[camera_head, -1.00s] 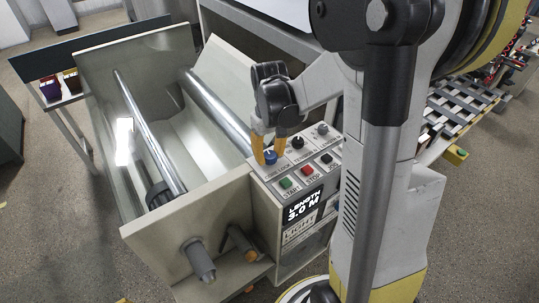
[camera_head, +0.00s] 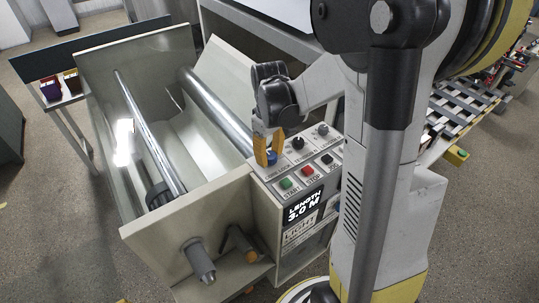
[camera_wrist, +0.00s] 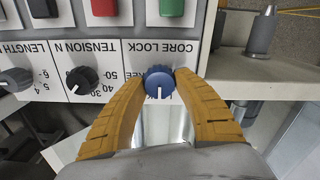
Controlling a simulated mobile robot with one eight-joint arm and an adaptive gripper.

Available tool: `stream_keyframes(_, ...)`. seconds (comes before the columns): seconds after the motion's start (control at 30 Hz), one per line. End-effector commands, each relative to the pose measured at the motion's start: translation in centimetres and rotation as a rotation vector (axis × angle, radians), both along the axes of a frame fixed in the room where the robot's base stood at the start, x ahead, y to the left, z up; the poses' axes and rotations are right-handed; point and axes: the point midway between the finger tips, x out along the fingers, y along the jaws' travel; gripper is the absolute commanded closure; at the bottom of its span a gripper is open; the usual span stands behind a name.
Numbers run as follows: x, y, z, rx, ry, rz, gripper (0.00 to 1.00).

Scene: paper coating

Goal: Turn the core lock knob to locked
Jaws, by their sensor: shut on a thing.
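The core lock knob (camera_wrist: 159,82) is a blue ridged knob under the label "CORE LOCK" in the wrist view. Its white pointer line points straight down in that picture. Part of its scale is hidden by my fingers; the visible letters end in "EE". My gripper (camera_wrist: 159,88) has its two orange fingers on either side of the knob, shut on it. In the head view my gripper (camera_head: 268,148) reaches down onto the panel's far left corner, and the blue knob (camera_head: 271,158) shows between the fingertips.
The panel carries a black tension knob (camera_wrist: 82,80), a grey length knob (camera_wrist: 15,80), and green (camera_wrist: 171,7), red (camera_wrist: 104,6) and black buttons. A display (camera_head: 304,206) reads "LENGTH 3.0 M". Metal rollers (camera_head: 212,108) lie in the open trough to the left.

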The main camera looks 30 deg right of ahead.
Motion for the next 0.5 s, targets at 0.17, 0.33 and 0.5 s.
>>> stream_keyframes(0.17, 0.00, 0.02, -0.03, 0.000, 0.000, 0.000, 0.39)
stream_keyframes(0.33, 0.01, 0.01, -0.01, 0.000, 0.000, -0.001, 0.39)
stream_keyframes(0.5, 0.03, 0.01, 0.48, 0.000, 0.000, -0.001, 0.39)
